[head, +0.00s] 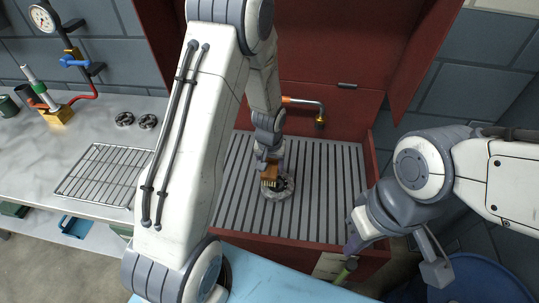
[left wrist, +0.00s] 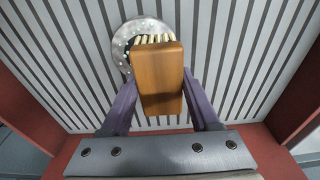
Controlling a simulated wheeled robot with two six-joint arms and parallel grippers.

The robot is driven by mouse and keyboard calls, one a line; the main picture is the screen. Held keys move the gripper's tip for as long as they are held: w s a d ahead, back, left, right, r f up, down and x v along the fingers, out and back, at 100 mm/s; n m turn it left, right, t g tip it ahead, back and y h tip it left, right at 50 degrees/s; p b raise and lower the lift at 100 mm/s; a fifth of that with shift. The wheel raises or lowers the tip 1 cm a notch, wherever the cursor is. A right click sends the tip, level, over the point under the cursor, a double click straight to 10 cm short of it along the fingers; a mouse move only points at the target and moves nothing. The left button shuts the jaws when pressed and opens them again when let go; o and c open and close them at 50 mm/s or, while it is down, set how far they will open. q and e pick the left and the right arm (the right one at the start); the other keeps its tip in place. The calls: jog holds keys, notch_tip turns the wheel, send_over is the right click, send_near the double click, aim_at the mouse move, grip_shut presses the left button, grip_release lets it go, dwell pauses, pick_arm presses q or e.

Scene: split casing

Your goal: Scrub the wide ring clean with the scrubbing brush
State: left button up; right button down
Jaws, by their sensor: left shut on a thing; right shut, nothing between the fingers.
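The scrubbing brush (head: 270,183) has a brown wooden block and pale bristles. My left gripper (head: 267,165) is shut on the brush; in the left wrist view the block (left wrist: 160,75) sits between its two purple fingers (left wrist: 160,100). The wide ring (head: 284,192) lies flat on the slatted floor of the red basin. In the left wrist view the silver ring with small holes (left wrist: 124,42) shows behind the bristles, which overlap its right part. I cannot tell whether the bristles touch it. My right gripper (head: 353,243) is shut and empty near the basin's front right corner.
The red basin (head: 372,160) has a spout (head: 318,112) at its back wall. A wire rack (head: 105,172) and two small dark rings (head: 124,119) are on the grey bench at left. A green-handled thing (head: 345,270) is just below my right gripper. A blue barrel (head: 470,285) stands at right.

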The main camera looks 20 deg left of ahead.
pick_arm(q)
jog(key=shift+r+p, duration=1.1)
jog(key=shift+r, duration=0.65)
